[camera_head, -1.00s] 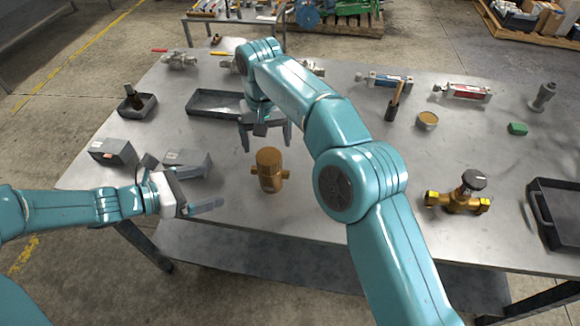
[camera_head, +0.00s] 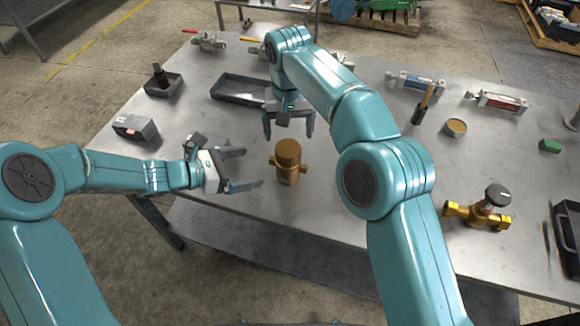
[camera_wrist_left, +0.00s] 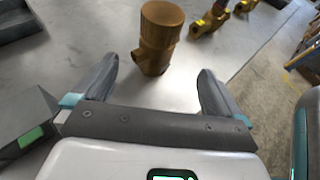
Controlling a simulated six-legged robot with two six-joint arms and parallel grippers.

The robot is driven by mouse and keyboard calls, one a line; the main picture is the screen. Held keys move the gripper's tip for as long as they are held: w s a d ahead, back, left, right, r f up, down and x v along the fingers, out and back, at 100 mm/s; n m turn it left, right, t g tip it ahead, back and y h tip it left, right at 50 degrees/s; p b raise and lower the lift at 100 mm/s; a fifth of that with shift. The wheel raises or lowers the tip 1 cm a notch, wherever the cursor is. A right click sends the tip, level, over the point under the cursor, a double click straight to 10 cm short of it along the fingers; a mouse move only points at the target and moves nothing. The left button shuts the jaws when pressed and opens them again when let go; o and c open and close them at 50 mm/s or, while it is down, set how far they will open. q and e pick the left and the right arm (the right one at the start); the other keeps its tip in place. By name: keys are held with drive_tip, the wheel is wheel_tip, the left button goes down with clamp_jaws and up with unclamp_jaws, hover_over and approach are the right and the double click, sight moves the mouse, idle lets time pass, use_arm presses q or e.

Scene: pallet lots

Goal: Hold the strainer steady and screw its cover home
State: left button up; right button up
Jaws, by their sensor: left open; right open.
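The bronze strainer (camera_head: 287,175) stands upright near the table's front edge, with stubs on its sides. A wider round cover (camera_head: 288,150) sits on top; how far it is screwed down cannot be told. My left gripper (camera_head: 250,168) is open, just left of the strainer and pointing at it, not touching. My right gripper (camera_head: 289,132) is open and empty, pointing down above and behind the strainer.
A brass valve (camera_head: 478,215) with a dark knob stands at right. A dark tray (camera_head: 240,99) lies behind the grippers. A round tin (camera_head: 455,127) lies at right. Table around the strainer is clear.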

sight(277, 163)
use_arm(q)
drive_tip(key=x, duration=0.9)
drive_tip(key=shift+w+d+f, duration=0.1)
drive_tip(key=shift+w, duration=0.05)
drive_tip(key=shift+w+d+f, duration=0.3)
drive_tip(key=shift+w+d, duration=0.1)
use_arm(e)
drive_tip(key=shift+w+a+f, duration=0.1)
drive_tip(key=shift+w+a, duration=0.1)
use_arm(q)
drive_tip(key=shift+d, duration=0.3)
use_arm(e)
drive_tip(key=shift+d, duration=0.25)
use_arm(q)
drive_tip(key=shift+a, duration=0.15)
use_arm(e)
drive_tip(key=shift+s+a, duration=0.1)
drive_tip(key=shift+a, duration=0.1)
use_arm(q)
drive_tip(key=c, duration=0.5)
clamp_jaws()
use_arm(e)
drive_tip(key=shift+d, duration=0.15)
drive_tip(key=n, duration=0.4)
drive_tip(key=shift+f, duration=0.1)
